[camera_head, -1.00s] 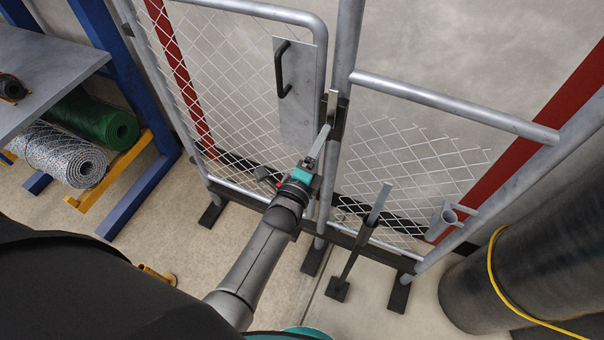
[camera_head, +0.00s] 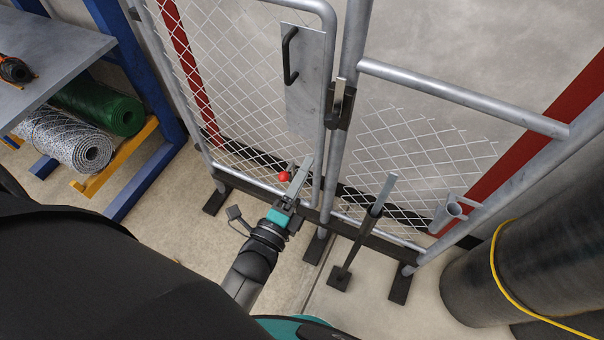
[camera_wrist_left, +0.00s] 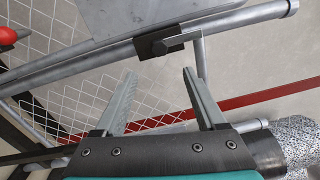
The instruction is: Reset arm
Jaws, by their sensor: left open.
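My left gripper (camera_head: 297,172) is low in front of the mesh gate (camera_head: 222,80), below the gate's handle plate (camera_head: 304,85) and apart from the latch (camera_head: 340,103). In the left wrist view its two fingers (camera_wrist_left: 158,76) are spread with nothing between them. The latch is a dark bracket with a pale metal bar; a dark bracket on the tube (camera_wrist_left: 160,43) also shows beyond the fingers in the wrist view. A red knob (camera_head: 284,176) is beside the left fingers. My right gripper is not in view.
A dark stand with an upright metal bar (camera_head: 383,195) is right of the gripper. A large dark cylinder (camera_head: 500,270) with a yellow band stands at the right. Mesh rolls (camera_head: 70,146) lie on a blue-and-yellow rack at the left. The floor near the gate is partly clear.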

